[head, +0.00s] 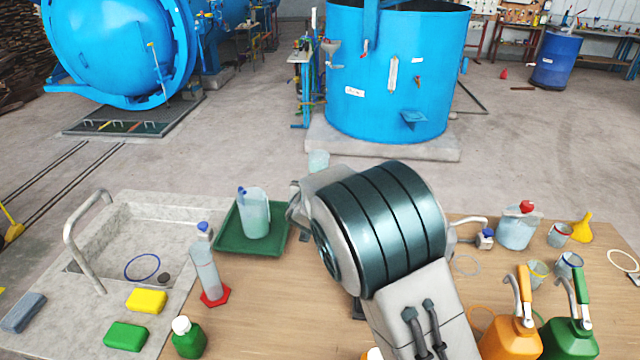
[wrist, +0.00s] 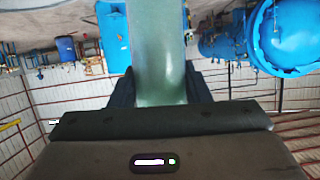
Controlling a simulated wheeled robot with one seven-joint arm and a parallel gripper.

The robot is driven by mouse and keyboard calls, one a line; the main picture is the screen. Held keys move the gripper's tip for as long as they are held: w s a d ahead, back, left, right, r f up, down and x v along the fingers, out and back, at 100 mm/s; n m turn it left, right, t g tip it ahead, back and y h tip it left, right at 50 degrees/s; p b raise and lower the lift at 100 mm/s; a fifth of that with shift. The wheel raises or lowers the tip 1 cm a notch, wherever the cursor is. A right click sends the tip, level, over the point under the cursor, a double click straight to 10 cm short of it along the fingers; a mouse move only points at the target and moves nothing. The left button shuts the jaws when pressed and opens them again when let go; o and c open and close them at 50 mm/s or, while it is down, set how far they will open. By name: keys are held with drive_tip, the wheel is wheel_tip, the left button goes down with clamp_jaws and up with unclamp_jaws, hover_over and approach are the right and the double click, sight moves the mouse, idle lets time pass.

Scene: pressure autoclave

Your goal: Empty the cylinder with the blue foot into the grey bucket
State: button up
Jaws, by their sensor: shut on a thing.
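My gripper (wrist: 160,90) is shut on a translucent, pale green cylinder (wrist: 158,50), seen between the dark fingers in the wrist view. In the head view, a pale translucent piece (head: 318,160), probably its end, shows just beyond my wrist, above the table. My arm hides the rest of it and the fingers. No blue foot shows on the held cylinder, so its colour cannot be told. The wrist picture looks upside down, with the roof at the bottom. I cannot see a grey bucket in either view; my arm covers the middle of the table.
A cylinder with a red foot (head: 207,270) stands beside the sink (head: 120,220). A jug of pale liquid (head: 255,215) stands in a green tray (head: 225,244). Bottles, cups and orange (head: 510,338) and green (head: 568,340) pump cans crowd the right side.

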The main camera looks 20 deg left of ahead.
drive_tip(key=shift+r, duration=0.1)
idle(0.3)
drive_tip(key=shift+r, duration=1.45)
drive_tip(key=shift+d, duration=0.15)
